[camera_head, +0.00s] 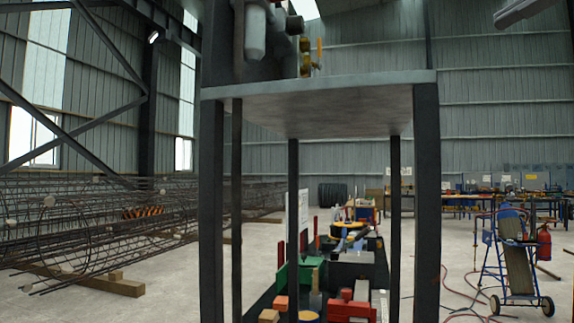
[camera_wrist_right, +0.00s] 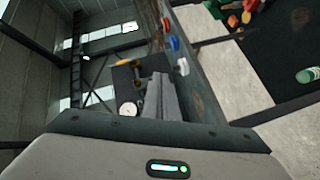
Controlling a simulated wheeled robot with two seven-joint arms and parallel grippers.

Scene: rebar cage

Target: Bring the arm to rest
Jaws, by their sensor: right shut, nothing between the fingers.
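My right gripper (camera_wrist_right: 162,88) shows in the right wrist view as grey fingers, shut and empty, above my wrist housing at the bottom. Beyond the fingers is a dark plate with a round white gauge and yellow fittings, apparently apart from them; the exact gap is hard to judge. I cannot make out either gripper clearly in the head view. My left gripper is not in view.
A tall stand (camera_head: 320,95) with dark legs is close in front, with equipment (camera_head: 256,32) on top. Behind its legs are coloured tools and blocks. Rebar cages (camera_head: 90,225) lie left; a wheeled cart (camera_head: 515,255) stands right. A panel with coloured buttons (camera_wrist_right: 174,43) is near the fingers.

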